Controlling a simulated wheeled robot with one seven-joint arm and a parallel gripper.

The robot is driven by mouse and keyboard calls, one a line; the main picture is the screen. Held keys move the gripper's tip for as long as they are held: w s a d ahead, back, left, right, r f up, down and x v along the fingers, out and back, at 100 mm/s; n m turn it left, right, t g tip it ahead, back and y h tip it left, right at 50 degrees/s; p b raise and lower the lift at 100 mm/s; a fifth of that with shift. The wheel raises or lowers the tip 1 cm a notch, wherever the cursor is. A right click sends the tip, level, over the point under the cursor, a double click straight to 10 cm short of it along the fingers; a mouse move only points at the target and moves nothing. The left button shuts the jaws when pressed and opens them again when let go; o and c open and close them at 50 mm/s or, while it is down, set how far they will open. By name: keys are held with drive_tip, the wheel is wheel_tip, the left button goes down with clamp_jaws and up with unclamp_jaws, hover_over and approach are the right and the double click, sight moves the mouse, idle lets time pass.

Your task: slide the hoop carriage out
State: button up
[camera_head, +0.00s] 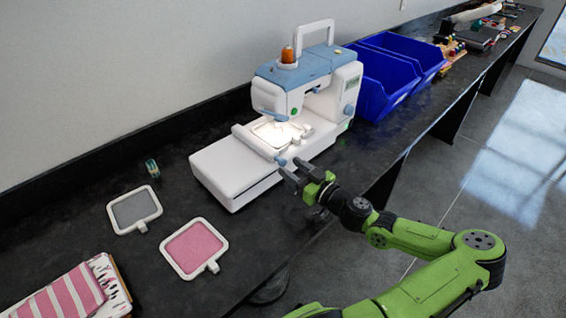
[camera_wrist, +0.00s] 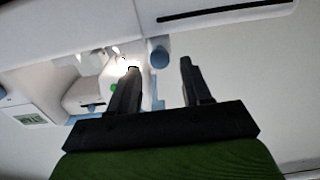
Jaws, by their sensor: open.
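The white and blue embroidery machine (camera_head: 307,80) stands on the dark counter with its lamp lit. A white bar, which looks like the hoop carriage (camera_head: 250,142), lies across its flat bed, with a blue knob (camera_head: 282,161) at its near end. A hoop (camera_head: 270,133) sits beside the bar under the needle area. My gripper (camera_head: 291,168) is open and empty at the near side of the machine, close to the knob. In the wrist view the knob (camera_wrist: 159,57) shows between and beyond the fingers of my gripper (camera_wrist: 160,67). I cannot tell whether they touch it.
A grey hoop (camera_head: 135,209) and a pink hoop (camera_head: 194,248) lie on the counter at left, near a small spool (camera_head: 152,168) and striped cloth (camera_head: 70,298). Blue bins (camera_head: 385,85) stand right of the machine. The counter's front edge runs beneath my arm.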

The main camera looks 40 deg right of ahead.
sight(285, 163)
drive_tip(key=w, duration=0.4)
drive_tip(key=shift+w, duration=0.25)
clamp_jaws()
